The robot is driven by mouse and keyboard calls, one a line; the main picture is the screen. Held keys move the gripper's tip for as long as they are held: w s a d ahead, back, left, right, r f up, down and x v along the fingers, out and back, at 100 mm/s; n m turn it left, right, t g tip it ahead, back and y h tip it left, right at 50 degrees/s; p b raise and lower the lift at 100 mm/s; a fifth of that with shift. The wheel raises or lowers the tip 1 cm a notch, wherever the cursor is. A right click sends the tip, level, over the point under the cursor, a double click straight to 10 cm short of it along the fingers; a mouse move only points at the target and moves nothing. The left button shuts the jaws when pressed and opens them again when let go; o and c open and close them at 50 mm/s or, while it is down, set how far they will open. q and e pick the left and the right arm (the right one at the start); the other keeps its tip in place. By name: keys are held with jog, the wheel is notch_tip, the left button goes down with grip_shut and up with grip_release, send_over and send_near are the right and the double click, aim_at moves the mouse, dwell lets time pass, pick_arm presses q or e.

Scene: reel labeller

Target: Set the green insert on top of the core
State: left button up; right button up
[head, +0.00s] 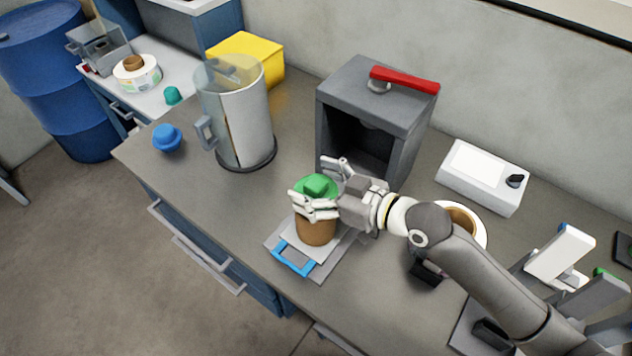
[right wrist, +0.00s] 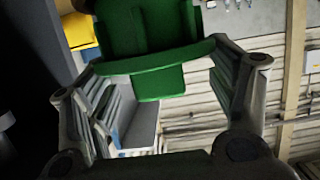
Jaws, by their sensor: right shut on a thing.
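The green insert (head: 317,184) is held by my right gripper (head: 318,190), whose fingers are closed around its sides. The brown core (head: 316,230) stands upright on a grey plate (head: 340,257) with a blue handle at its front. The insert is directly over the core's top end; fingers cover the join, so I cannot tell whether they touch. In the right wrist view the green insert (right wrist: 155,50) sits between the fingers of my right gripper (right wrist: 160,85). My left gripper is not in view.
A grey press (head: 365,125) with a red lever stands behind the gripper. A clear cylinder (head: 238,115) and blue knob-shaped piece (head: 167,138) are at left. A white device (head: 484,178) and a reel (head: 472,222) are at right. The counter front-left is bare.

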aim_at(324, 192)
jog(key=shift+f+b, duration=0.5)
jog(key=shift+f, duration=0.2)
jog(key=o, duration=0.8)
jog(key=shift+r, duration=0.1)
jog(key=shift+p+v, duration=0.7)
jog(key=shift+v, duration=4.85)
